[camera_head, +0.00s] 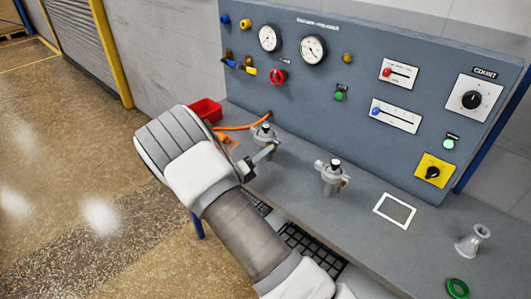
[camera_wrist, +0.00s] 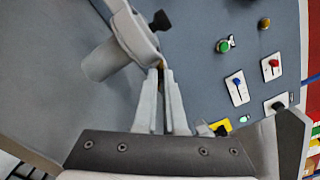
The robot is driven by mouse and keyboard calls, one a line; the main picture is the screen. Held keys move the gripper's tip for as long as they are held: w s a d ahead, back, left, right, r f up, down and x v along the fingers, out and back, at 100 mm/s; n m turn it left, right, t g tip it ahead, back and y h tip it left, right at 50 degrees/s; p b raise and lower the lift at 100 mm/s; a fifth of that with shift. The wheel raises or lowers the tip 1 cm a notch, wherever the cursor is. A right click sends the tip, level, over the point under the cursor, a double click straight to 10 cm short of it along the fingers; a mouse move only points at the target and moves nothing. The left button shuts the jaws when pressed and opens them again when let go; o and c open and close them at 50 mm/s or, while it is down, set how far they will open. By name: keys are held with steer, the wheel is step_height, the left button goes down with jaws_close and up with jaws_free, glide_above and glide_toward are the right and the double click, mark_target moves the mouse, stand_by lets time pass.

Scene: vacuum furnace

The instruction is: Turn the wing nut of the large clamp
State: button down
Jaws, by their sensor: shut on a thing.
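Two grey metal clamps with black knobs stand on the grey bench, a left one (camera_head: 265,136) and a right one (camera_head: 332,176). My gripper (camera_head: 272,150) reaches the left clamp from the front. In the wrist view, my gripper (camera_wrist: 163,74) has its two fingers nearly together at the edge of this clamp (camera_wrist: 128,35), on its small brass wing nut (camera_wrist: 161,63). Most of the wing nut is hidden between the fingertips. The right clamp has a brass wing nut (camera_head: 345,181) on its right side. I cannot tell by size which clamp is the large one.
An upright control panel (camera_head: 350,120) with gauges, knobs and sliders rises behind the bench. A white-framed square (camera_head: 395,210), metal fitting (camera_head: 472,242) and green ring (camera_head: 457,288) are at right.

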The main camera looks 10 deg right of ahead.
steer(key=m+b, duration=0.2)
steer(key=m, duration=0.3)
steer(key=shift+f, duration=0.1)
steer(key=m+b, duration=0.2)
steer(key=m, duration=0.3)
steer(key=shift+m+b, duration=0.3)
stand_by(0.3)
steer(key=c, duration=1)
jaws_free()
